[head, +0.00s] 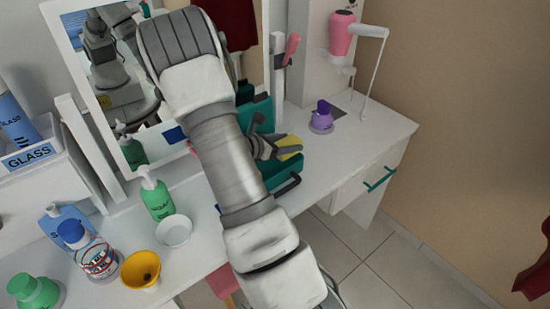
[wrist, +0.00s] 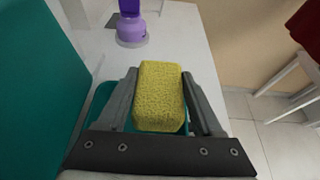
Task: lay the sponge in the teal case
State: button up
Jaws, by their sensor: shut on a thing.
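A yellow sponge (wrist: 158,95) is held between the two fingers of my gripper (wrist: 160,100). In the head view the sponge (head: 288,145) shows at the tip of my gripper (head: 278,147). The teal case (head: 292,170) stands open on the white counter, its lid (head: 262,112) raised. The sponge is over the case. In the wrist view the lid (wrist: 35,85) fills the left side, and part of the case's base (wrist: 103,97) shows beneath the fingers. Most of the case's inside is hidden by my gripper and the sponge, so I cannot tell if they touch.
A purple bottle (head: 322,116) stands right of the case on the counter (head: 350,140). A mirror (head: 130,100) is behind my arm. A green soap bottle (head: 157,198), white bowl (head: 174,231) and yellow cup (head: 141,270) stand left. A pink hair dryer (head: 342,33) hangs at the back.

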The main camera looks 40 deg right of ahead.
aim_at(277, 165)
jog(key=w+f, duration=0.1)
jog(key=w+a+f, duration=0.1)
jog(key=shift+w+a, duration=0.3)
jog(key=shift+w, duration=0.05)
jog(key=shift+f+b, duration=0.55)
jog(key=shift+f, duration=1.4)
jog(key=shift+f, duration=0.15)
jog(key=o, duration=1.3)
